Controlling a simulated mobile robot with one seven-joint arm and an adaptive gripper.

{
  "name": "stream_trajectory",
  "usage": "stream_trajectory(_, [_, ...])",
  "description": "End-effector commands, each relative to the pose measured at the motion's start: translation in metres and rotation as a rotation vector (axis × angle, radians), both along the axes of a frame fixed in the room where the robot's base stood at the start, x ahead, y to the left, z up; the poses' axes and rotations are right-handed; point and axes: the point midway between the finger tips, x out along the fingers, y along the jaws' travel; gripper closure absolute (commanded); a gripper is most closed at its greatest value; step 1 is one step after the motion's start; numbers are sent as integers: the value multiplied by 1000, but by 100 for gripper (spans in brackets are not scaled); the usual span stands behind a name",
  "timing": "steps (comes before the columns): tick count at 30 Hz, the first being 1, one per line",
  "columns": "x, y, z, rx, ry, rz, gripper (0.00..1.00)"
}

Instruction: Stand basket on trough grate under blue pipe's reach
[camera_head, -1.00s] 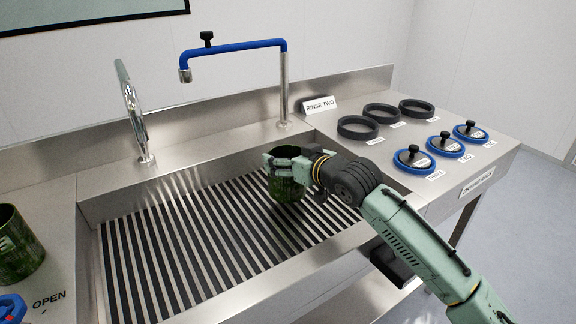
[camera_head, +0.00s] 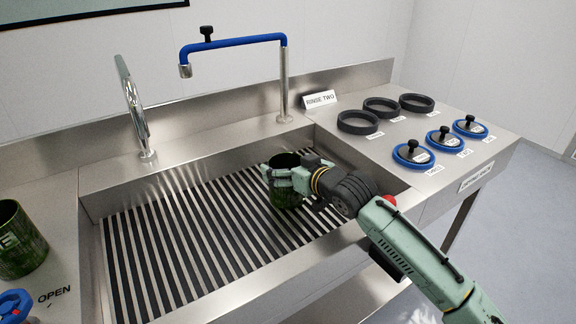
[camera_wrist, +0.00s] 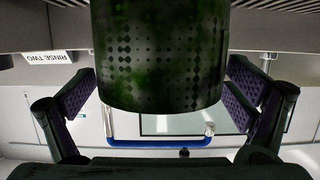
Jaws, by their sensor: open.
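The basket (camera_head: 284,192) is a dark green mottled cylinder with small holes. It stands upright, seemingly on the right part of the striped trough grate (camera_head: 170,240). My gripper (camera_head: 281,176) is open around the basket's upper side. In the wrist view the basket (camera_wrist: 160,50) fills the middle between the spread fingers, with gaps beside it. The blue pipe (camera_head: 238,45) rises from a steel post behind the trough and reaches left. Its spout (camera_head: 186,71) hangs above the back left of the trough, left of the basket. The basket's base is partly hidden by my gripper.
A curved steel tap (camera_head: 135,110) stands at the back left. A second green basket (camera_head: 18,240) stands on the left counter near an OPEN label. The right counter holds black rings (camera_head: 358,122) and blue-rimmed lids (camera_head: 413,154). The grate's left and middle are clear.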

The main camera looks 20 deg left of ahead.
Motion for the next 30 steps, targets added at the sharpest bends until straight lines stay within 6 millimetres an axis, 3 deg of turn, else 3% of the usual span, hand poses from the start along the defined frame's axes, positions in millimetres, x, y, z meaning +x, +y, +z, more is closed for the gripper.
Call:
stream_trajectory(12, [-1,-2,6,0,-2,-1,1])
stream_trajectory(24, [-48,-64,26,1,-2,-4,1])
stream_trajectory(30, [-65,-85,36,2,-1,-2,1])
